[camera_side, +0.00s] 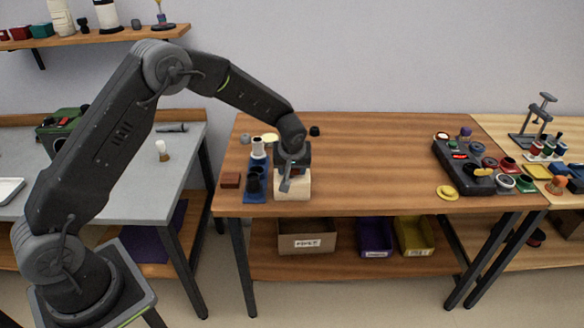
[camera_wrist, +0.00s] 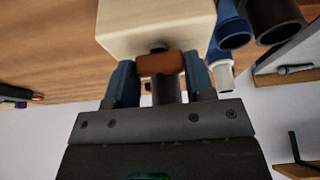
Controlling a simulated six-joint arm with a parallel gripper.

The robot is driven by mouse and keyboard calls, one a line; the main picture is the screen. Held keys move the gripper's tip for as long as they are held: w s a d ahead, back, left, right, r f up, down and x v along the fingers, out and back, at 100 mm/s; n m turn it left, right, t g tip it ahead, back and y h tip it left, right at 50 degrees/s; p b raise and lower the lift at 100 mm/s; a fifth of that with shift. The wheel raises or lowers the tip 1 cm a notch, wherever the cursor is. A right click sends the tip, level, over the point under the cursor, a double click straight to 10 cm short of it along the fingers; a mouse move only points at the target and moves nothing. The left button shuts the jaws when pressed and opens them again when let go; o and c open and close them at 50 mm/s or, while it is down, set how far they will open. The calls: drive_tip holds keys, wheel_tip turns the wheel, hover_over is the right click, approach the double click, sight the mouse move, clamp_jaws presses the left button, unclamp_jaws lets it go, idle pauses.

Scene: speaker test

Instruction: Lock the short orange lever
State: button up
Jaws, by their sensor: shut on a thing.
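The short orange lever (camera_wrist: 161,64) shows in the wrist view, in front of a pale wooden block (camera_wrist: 155,28). My gripper (camera_wrist: 159,78) has one finger on each side of the lever and is shut on it. In the side view the wooden block (camera_side: 292,187) sits near the front edge of the middle table, and my gripper (camera_side: 286,182) reaches down to it. The lever is hidden there behind my gripper. Whether it is locked cannot be told.
A blue rack (camera_side: 256,196) with dark and white cylinders stands just left of the block. A reddish-brown block (camera_side: 230,180) lies farther left. A black panel (camera_side: 463,166) with colored knobs and a yellow disc (camera_side: 447,192) are at the right. The table between is clear.

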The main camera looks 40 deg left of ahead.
drive_tip(key=shift+c, duration=0.7)
drive_tip(key=shift+m+t+h, duration=0.4)
drive_tip(key=shift+m+h, duration=0.1)
drive_tip(key=shift+m, duration=1)
drive_tip(key=o, duration=0.9)
drive_tip(key=v, duration=1.3)
drive_tip(key=shift+s+d+r, duration=0.1)
drive_tip(key=shift+r, duration=0.25)
